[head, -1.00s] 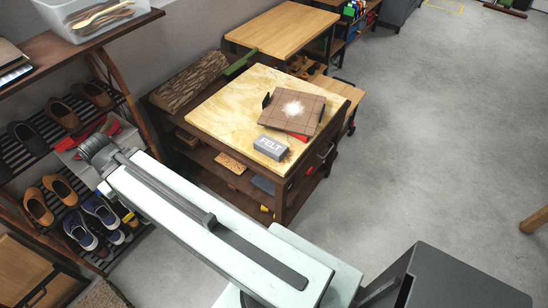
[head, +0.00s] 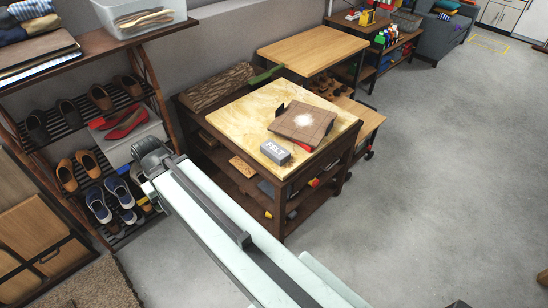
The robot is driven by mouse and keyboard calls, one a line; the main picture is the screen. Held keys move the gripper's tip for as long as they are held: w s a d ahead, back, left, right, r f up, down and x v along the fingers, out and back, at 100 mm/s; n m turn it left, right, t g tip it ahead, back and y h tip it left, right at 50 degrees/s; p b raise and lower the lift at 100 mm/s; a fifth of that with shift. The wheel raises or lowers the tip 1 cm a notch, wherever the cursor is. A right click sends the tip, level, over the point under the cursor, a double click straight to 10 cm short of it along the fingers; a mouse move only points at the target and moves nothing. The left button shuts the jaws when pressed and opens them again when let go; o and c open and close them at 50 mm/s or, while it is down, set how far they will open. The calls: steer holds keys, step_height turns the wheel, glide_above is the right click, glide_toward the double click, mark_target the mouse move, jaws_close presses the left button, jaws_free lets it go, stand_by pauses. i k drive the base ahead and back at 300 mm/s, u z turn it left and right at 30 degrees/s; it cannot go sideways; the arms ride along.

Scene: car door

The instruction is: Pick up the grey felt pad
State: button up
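The grey felt pad (head: 275,152) is a small grey block marked FELT. It lies near the front left corner of the pale wooden top of a dark workbench (head: 240,120). A brown tiled board (head: 304,122) with a white powdery patch lies just behind it, with a red edge showing under the board. My pale arm reaches up from the lower right, and its dark end (head: 152,158) is left of the bench, apart from the pad. No fingers can be made out there, so whether my gripper is open or shut does not show.
A shoe rack (head: 88,108) stands at the left, close to my arm's end. The bench has lower shelves with small items. A bark-covered log (head: 214,80) lies behind it, and a wooden table (head: 312,47) stands farther back. The grey floor (head: 445,170) at right is clear.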

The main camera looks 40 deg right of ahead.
mark_target(272, 150)
steer(key=z, duration=0.1)
steer(key=i, duration=0.95)
steer(key=u, duration=0.05)
